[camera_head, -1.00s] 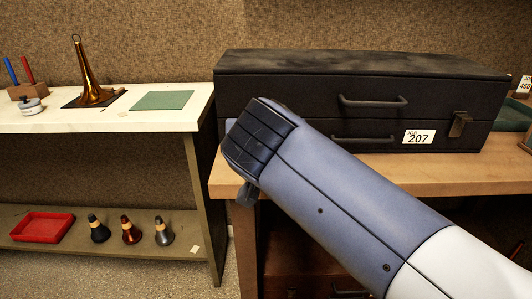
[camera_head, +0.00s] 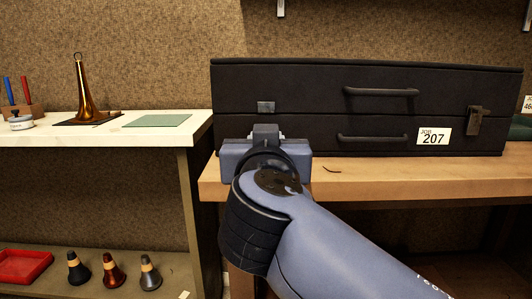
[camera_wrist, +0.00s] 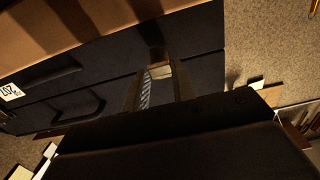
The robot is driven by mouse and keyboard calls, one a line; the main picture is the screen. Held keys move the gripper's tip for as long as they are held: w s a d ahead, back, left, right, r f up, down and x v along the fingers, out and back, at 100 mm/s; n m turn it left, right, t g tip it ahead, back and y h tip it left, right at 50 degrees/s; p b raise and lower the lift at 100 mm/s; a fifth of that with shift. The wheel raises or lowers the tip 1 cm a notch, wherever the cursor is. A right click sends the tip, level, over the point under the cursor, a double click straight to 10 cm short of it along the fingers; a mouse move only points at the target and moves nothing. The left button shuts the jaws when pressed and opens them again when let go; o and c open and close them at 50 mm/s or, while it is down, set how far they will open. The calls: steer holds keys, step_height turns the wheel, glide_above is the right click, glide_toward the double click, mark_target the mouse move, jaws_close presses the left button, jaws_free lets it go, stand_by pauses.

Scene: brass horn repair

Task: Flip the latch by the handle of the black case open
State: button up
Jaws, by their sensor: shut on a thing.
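The black case (camera_head: 300,85) lies on the wooden bench, its front facing me, with two dark handles (camera_head: 380,91) and a white "JOB 207" tag (camera_head: 433,137). A left latch (camera_head: 265,107) shows as a small metal plate on the case front; its lower part is hidden behind my gripper. A right latch (camera_head: 476,121) hangs down over the seam. My gripper (camera_head: 265,133) is at the left latch, at the case's lower front. In the wrist view my gripper's fingers (camera_wrist: 155,88) are shut about a small metal piece by the case front, apparently the left latch.
The wooden bench (camera_head: 370,178) has a clear front strip with a small dark curved mark. At left, a white-topped shelf (camera_head: 170,133) holds a brass horn bell (camera_head: 82,95), a green mat (camera_head: 157,121) and a tool block. Mutes and a red tray (camera_head: 24,266) sit below.

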steer(key=shift+f+t+b, duration=0.3)
steer(key=shift+f+t, duration=0.4)
steer(key=shift+t, duration=0.3)
steer(key=shift+f, duration=0.15)
steer(key=o, duration=1)
steer(key=s+f+p, duration=0.1)
steer(key=s+f, duration=0.1)
steer(key=s, duration=0.8)
steer(key=shift+s+a+f, duration=0.2)
steer(key=shift+s+f, duration=0.05)
steer(key=shift+w, duration=0.15)
steer(key=shift+w+d+r+b, duration=0.15)
steer(key=shift+w+r, duration=0.25)
steer(key=shift+w, duration=1.3)
steer(key=shift+w+r+b, duration=0.2)
steer(key=shift+w+r, duration=0.25)
steer(key=shift+w, duration=1.3)
steer(key=shift+w+d+r+b, duration=0.15)
steer(key=shift+w+r, duration=0.25)
steer(key=shift+w, duration=1.3)
steer(key=shift+s+a, duration=0.15)
